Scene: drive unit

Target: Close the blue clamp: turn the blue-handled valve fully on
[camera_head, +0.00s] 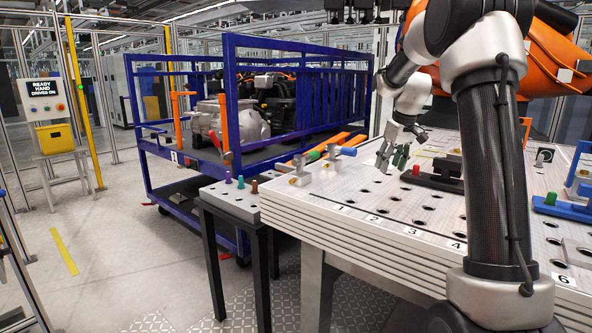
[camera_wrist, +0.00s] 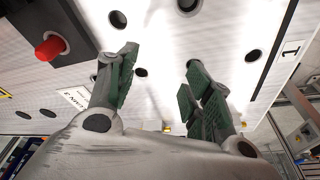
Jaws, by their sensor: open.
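A valve with a blue handle (camera_head: 343,151) stands near the back edge of the metal table, left of my gripper in the head view. The handle's exact angle is hard to read at this size. My gripper (camera_head: 392,163) is open and empty above the table, apart from the handle. In the wrist view its green-padded fingers (camera_wrist: 158,90) are spread over the bare perforated plate. I cannot make out the blue handle there. A blue clamp-like piece (camera_head: 562,209) with a green knob sits at the table's right side.
A green-handled valve (camera_head: 313,156) stands left of the blue one. A red knob (camera_head: 416,170) on a black base is right of my gripper; it also shows in the wrist view (camera_wrist: 50,47). A blue cart (camera_head: 255,153) stands behind. The table's front left is clear.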

